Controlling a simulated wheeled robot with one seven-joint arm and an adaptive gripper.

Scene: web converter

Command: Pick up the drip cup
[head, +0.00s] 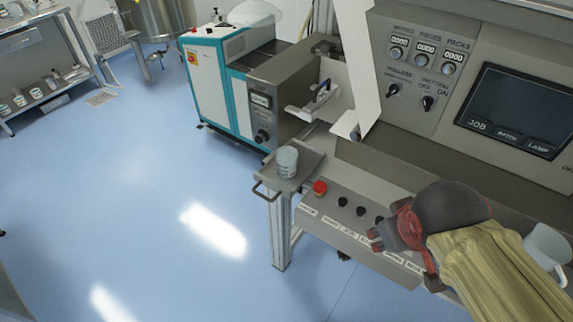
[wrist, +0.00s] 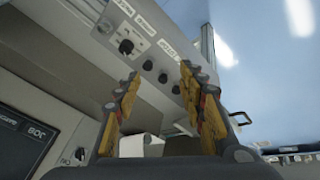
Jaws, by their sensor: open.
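A small pale cup with faint markings (head: 287,161), which looks like the drip cup, stands upright on a small grey tray shelf (head: 303,158) at the left end of the machine in the head view. My gripper (head: 401,260) is to the right of it and nearer, over the button panel, clearly apart from the cup. In the wrist view my gripper (wrist: 160,76) shows two spread yellow-padded fingers with nothing held between them. I cannot make out the cup in the wrist view.
A button panel (head: 345,228) with a red button (head: 320,187) runs along the machine front. A white jug-like vessel (head: 547,246) is right of my arm. A tilted white panel (head: 358,62) rises behind the shelf. Blue floor (head: 130,180) at left is clear.

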